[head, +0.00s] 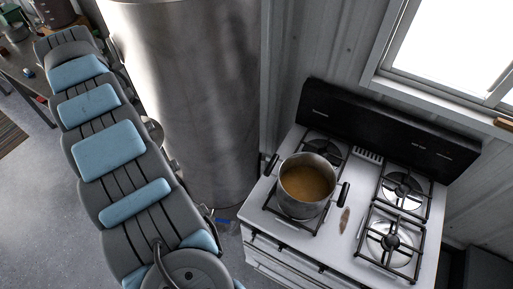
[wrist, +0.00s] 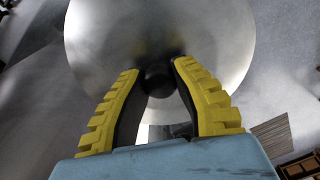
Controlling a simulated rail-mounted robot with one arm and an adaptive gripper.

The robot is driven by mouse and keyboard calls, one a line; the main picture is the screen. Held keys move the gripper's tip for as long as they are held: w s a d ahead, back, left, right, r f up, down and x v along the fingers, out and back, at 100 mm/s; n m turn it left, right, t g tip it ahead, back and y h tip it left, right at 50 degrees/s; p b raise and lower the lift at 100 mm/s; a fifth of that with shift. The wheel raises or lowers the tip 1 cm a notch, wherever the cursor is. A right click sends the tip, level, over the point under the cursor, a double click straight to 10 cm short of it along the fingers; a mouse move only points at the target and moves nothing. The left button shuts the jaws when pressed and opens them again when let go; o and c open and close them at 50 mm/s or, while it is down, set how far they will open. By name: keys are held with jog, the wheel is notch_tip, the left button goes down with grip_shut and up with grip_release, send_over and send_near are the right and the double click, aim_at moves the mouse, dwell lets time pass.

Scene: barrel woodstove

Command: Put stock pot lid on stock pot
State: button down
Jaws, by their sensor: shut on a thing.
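The stock pot (head: 307,186) is a steel pot with dark side handles, standing on the front left burner of the stove in the head view. Its top is uncovered and brownish liquid shows inside. The stock pot lid (wrist: 160,28) is a round shiny metal disc that fills the upper part of the wrist view. My gripper (wrist: 157,70) has yellow ridged fingers with dark pads, closed on the lid's dark knob (wrist: 157,82). Neither my gripper nor the lid shows in the head view, so their distance from the pot cannot be told.
The white stove (head: 345,249) has a dark backguard (head: 385,128) and bare burners on the right. A small brown item (head: 345,220) lies right of the pot. A tall metal cylinder (head: 195,95) stands left of the stove. A window (head: 455,45) is above right.

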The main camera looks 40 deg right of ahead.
jog(key=shift+d+r, duration=0.1)
jog(key=shift+d, duration=0.1)
jog(key=shift+w, duration=0.1)
dwell(0.4)
jog(key=shift+s+d, duration=0.1)
jog(key=shift+s, duration=0.1)
